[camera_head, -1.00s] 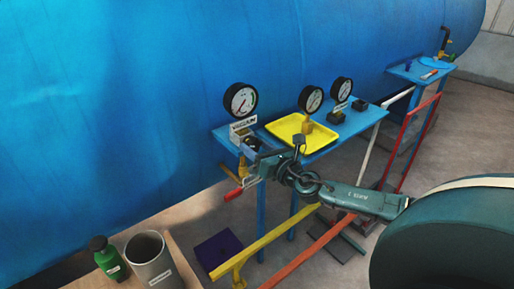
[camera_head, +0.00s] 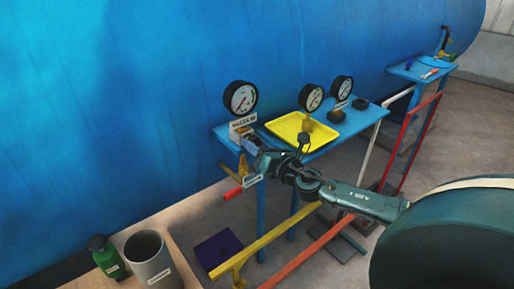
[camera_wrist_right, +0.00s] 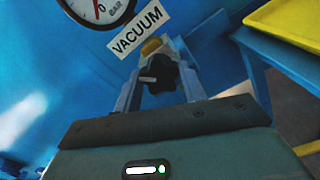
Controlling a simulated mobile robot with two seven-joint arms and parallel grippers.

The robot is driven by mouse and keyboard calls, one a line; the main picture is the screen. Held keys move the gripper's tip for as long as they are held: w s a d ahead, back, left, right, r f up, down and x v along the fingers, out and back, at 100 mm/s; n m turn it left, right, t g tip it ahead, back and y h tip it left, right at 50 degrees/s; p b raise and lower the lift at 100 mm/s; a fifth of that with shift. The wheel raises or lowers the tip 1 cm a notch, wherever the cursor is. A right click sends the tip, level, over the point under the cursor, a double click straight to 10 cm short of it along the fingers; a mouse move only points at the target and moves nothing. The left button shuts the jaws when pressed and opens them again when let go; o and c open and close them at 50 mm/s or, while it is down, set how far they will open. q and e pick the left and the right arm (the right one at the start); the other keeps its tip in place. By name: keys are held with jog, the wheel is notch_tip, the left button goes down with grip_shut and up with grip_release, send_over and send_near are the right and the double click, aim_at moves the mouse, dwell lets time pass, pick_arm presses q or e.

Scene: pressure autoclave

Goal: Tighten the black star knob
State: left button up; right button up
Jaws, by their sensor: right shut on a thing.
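The black star knob (camera_wrist_right: 160,70) sits between the two fingers of my right gripper in the right wrist view, just below the white VACUUM label (camera_wrist_right: 137,30) and a brass-yellow fitting (camera_wrist_right: 152,46). My right gripper (camera_head: 250,144) is shut on the knob. In the head view it reaches in from the right to the fittings under the left gauge, and the gripper largely hides the knob there. My left gripper is not in view.
The vacuum gauge (camera_head: 240,97) stands close above the gripper. A red valve handle (camera_head: 233,193) is just below it. A yellow tray (camera_head: 290,130) lies on the blue shelf (camera_head: 347,129) to the right. A green bottle (camera_head: 106,257) and grey cup (camera_head: 148,262) stand at lower left.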

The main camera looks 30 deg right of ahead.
jog(key=m, duration=0.7)
jog(key=shift+r, duration=0.1)
jog(key=m+p, duration=0.2)
jog(key=m, duration=0.4)
jog(key=shift+r+m, duration=0.1)
jog(key=shift+m, duration=0.3)
jog(key=m+p, duration=0.2)
jog(key=m, duration=0.7)
jog(key=shift+m, duration=2.4)
